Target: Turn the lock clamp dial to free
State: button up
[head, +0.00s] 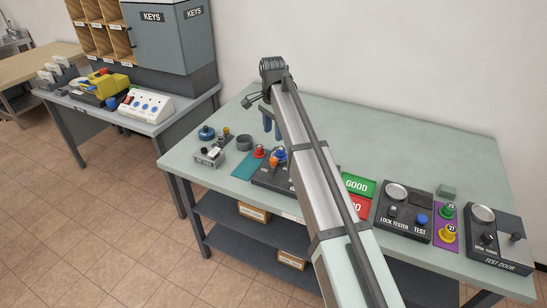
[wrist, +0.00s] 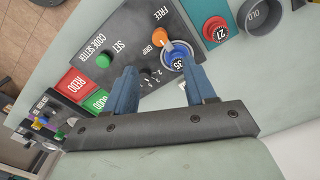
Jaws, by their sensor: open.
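The dark code setter panel (wrist: 115,35) shows in the wrist view with the words FREE and GRIP near its right end. An orange dial (wrist: 174,46) sits beside the word GRIP; which way it points is hard to tell. A blue lock (wrist: 178,64) marked 35 is right against the dial in the picture. My gripper (wrist: 159,72) is open and empty, its blue fingers apart, the right one overlapping the lock's lower edge in view. In the head view my gripper (head: 272,123) is above the table behind the orange dial (head: 277,159); my arm hides part of the panel.
A red lock (wrist: 214,30) marked 27 stands beside the panel. A green button (wrist: 103,60) and the GOOD and REDO plates (head: 358,185) lie on the other side. The lock tester (head: 405,212) is farther right. The table's back (head: 430,145) is clear.

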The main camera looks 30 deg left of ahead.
aim_at(274, 159)
notch_tip(274, 159, down, 12)
jog(key=shift+s+d+r, duration=0.1)
dwell(0.4)
grip_shut()
dwell(0.5)
